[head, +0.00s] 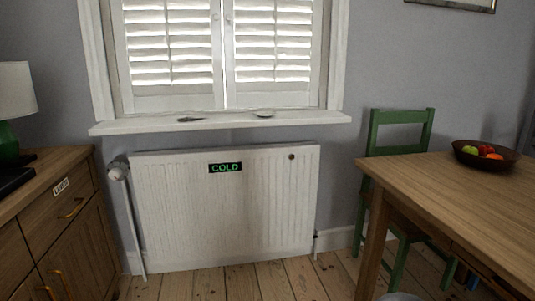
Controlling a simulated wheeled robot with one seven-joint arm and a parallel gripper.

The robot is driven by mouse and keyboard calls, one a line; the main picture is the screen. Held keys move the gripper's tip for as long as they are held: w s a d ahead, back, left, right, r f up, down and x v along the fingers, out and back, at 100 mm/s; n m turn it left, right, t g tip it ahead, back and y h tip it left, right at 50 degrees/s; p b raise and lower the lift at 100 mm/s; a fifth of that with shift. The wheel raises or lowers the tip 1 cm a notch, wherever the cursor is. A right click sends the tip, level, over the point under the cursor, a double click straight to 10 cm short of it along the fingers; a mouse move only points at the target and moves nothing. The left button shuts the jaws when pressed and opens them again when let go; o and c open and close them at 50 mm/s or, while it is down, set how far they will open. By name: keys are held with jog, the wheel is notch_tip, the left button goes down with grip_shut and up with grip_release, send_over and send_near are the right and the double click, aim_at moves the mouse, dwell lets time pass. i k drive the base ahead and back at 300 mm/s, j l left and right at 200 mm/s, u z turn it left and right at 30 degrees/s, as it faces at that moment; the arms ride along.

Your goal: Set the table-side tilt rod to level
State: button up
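The window has two white louvred shutter panels, both closed across it. The right panel (273,75), on the same side as the table (450,190), has a thin upright tilt rod (275,42) down the middle of its slats. The left panel (168,75) has a similar rod (170,42). Bright light shows between the slats of both panels; their exact tilt is too small to tell. The tops of both panels are cut off by the frame. My gripper is not in view.
A white sill (225,122) with two small items juts out below the shutters. Under it stands a radiator (225,210) with a "COLD" sign (225,167). A wooden cabinet (65,215) is at left, a green chair (400,117) at right. Floorboards (240,285) before the radiator look clear.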

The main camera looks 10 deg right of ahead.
aim_at(249, 26)
jog(key=i+l, duration=0.1)
jog(key=i, duration=0.9)
jog(key=i+l, duration=0.15)
jog(key=i, duration=0.9)
jog(key=i+l+u, duration=0.2)
jog(key=i, duration=0.3)
